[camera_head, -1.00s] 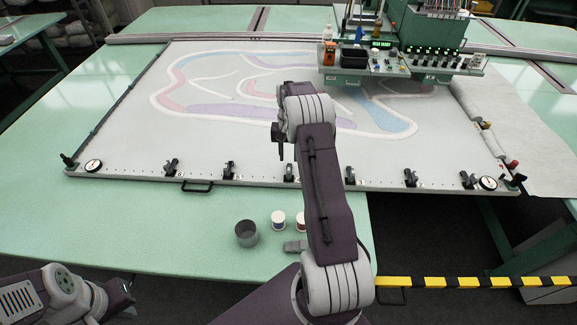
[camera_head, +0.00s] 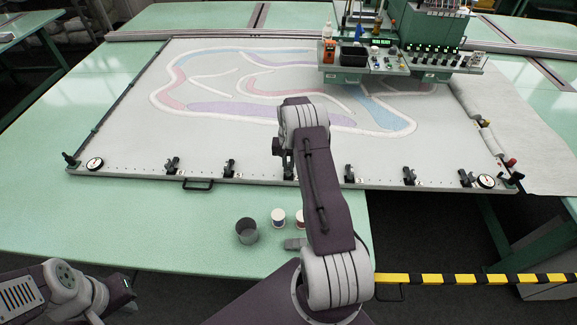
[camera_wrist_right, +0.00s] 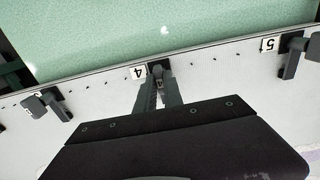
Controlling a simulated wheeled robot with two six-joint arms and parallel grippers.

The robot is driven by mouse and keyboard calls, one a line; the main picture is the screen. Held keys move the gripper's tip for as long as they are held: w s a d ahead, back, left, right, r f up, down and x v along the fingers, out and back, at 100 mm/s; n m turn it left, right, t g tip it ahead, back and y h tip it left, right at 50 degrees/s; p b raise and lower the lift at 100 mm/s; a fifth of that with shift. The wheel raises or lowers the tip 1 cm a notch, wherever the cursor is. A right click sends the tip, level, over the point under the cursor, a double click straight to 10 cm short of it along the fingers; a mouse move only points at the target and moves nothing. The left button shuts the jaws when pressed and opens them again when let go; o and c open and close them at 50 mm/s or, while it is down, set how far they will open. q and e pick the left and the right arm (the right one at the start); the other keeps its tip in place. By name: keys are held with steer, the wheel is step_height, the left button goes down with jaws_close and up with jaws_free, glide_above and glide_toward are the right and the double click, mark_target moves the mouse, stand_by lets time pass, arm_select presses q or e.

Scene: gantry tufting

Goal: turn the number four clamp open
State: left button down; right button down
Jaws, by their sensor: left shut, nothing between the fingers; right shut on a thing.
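The number four clamp (camera_wrist_right: 156,68) is a small black clamp on the frame's front rail, beside a white label (camera_wrist_right: 139,73) reading 4. In the head view the clamp is mostly hidden behind my right wrist. My right gripper (camera_wrist_right: 158,92) reaches it from above; its narrow fingers are shut on the clamp's handle. It also shows in the head view (camera_head: 288,166), over the front rail. How far the handle is turned is hidden by the fingers. Only part of my left arm shows at the bottom left of the head view; its gripper is out of sight.
The number five clamp (camera_wrist_right: 291,57) stands to the right in the wrist view, another clamp (camera_wrist_right: 47,104) to the left. A grey cup (camera_head: 247,231) and thread spools (camera_head: 278,218) stand on the green table (camera_head: 150,225). The control panel (camera_head: 400,62) is at the back right.

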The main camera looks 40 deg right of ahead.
steer(key=n+b, duration=0.1)
steer(key=n, duration=0.2)
steer(key=shift+f+n, duration=0.1)
steer(key=shift+n, duration=0.2)
steer(key=n+b, duration=0.1)
steer(key=n, duration=0.3)
steer(key=shift+n, duration=0.3)
steer(key=n, duration=0.4)
steer(key=shift+n, duration=0.3)
steer(key=shift+n+b, duration=0.35)
steer(key=shift+n, duration=2.15)
steer(key=c, duration=1.5)
jaws_free()
steer(key=shift+o, duration=0.2)
